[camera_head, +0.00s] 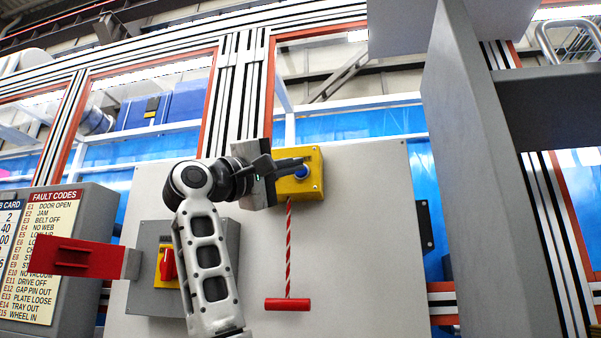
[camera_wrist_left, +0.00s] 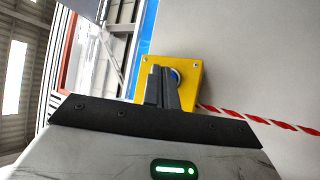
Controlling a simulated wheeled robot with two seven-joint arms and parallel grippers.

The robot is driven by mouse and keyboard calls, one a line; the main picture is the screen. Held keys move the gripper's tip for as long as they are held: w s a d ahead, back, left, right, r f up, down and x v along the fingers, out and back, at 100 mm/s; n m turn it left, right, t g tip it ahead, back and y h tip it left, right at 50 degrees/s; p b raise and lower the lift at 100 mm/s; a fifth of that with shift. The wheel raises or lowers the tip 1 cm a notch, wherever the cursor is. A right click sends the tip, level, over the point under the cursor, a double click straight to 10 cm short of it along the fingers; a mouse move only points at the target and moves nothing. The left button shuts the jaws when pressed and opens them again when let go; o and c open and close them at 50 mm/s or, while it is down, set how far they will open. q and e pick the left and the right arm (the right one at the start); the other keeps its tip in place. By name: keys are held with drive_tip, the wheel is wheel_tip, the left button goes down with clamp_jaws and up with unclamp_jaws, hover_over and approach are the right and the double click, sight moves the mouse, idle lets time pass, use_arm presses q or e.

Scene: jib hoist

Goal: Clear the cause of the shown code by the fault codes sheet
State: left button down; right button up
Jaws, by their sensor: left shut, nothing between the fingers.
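The fault codes sheet (camera_head: 60,215) is on a grey cabinet at the left and lists E1 to E15; the red bar hides some middle lines. No shown code is in view. A yellow box (camera_head: 312,188) with a blue button (camera_head: 301,172) is on a pale panel. A red-and-white cord (camera_head: 289,245) hangs from it to a red handle (camera_head: 287,304). My left gripper (camera_head: 298,163) is shut and empty, its fingertips at the blue button; I cannot tell whether they touch. In the left wrist view the fingers (camera_wrist_left: 162,88) partly cover the button (camera_wrist_left: 175,76).
A grey box (camera_head: 226,260) with a red rotary switch (camera_head: 168,264) stands behind my left arm. A red bar (camera_head: 75,256) juts out before the sheet. A tall grey post (camera_head: 480,180) stands at the right. The pale panel (camera_head: 370,240) right of the cord is clear.

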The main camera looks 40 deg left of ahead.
use_arm(q)
drive_tip(key=s+d+b, duration=0.1)
drive_tip(key=s, duration=0.1)
drive_tip(key=s+d+b, duration=0.1)
drive_tip(key=s, duration=0.1)
drive_tip(key=shift+s+d, duration=0.2)
idle(0.4)
idle(0.8)
